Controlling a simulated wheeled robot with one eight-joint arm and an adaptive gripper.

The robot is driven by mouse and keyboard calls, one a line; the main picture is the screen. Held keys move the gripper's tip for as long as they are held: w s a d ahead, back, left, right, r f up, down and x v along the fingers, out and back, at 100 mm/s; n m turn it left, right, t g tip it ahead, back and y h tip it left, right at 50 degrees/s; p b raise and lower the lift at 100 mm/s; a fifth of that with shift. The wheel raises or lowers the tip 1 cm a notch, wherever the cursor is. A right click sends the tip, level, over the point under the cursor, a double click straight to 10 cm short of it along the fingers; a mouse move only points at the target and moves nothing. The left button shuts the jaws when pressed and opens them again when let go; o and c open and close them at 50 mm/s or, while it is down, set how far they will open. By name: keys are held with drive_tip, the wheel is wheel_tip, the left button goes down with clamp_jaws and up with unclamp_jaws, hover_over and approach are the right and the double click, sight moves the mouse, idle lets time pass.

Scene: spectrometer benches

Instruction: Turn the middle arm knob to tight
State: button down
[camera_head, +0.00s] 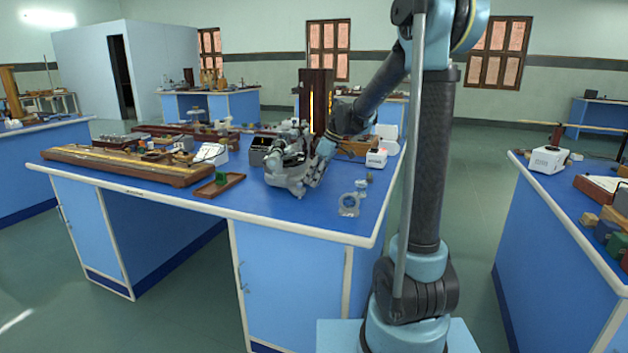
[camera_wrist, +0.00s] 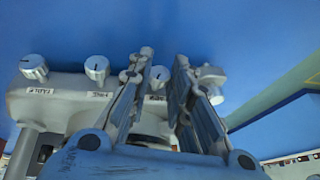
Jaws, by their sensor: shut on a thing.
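The grey spectrometer (camera_head: 288,178) stands on the blue bench, partly hidden by my arm in the head view. In the wrist view its base (camera_wrist: 62,88) carries a row of light knobs with dark pointer marks. A left knob (camera_wrist: 33,67) and a second knob (camera_wrist: 97,68) have small labels below them. A third knob (camera_wrist: 159,74) sits between my fingers, its label partly covered and unreadable. My gripper (camera_wrist: 164,60) is shut on this third knob, one finger on each side. A further round grey part (camera_wrist: 210,76) lies just right of the right finger.
A small brown tray (camera_head: 220,186) with a green block lies left of the spectrometer. A glass or metal ring piece (camera_head: 349,204) stands near the front right edge. A white box (camera_head: 376,158) is behind it.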

drive_tip(key=shift+w+d+f+m+g+y, duration=0.1)
drive_tip(key=shift+w+m+g+y, duration=0.2)
drive_tip(key=shift+g, duration=0.5)
drive_tip(key=shift+w+d+f+m+g+y, duration=0.15)
drive_tip(key=shift+g+y, duration=0.2)
drive_tip(key=shift+g, duration=0.45)
drive_tip(key=shift+w+r+m+g+y, duration=0.1)
drive_tip(key=shift+w+m+g+y, duration=0.2)
drive_tip(key=shift+g, duration=0.5)
drive_tip(key=shift+s+f, duration=0.1)
drive_tip(key=c, duration=1.5)
unclamp_jaws()
drive_tip(key=shift+o, duration=0.2)
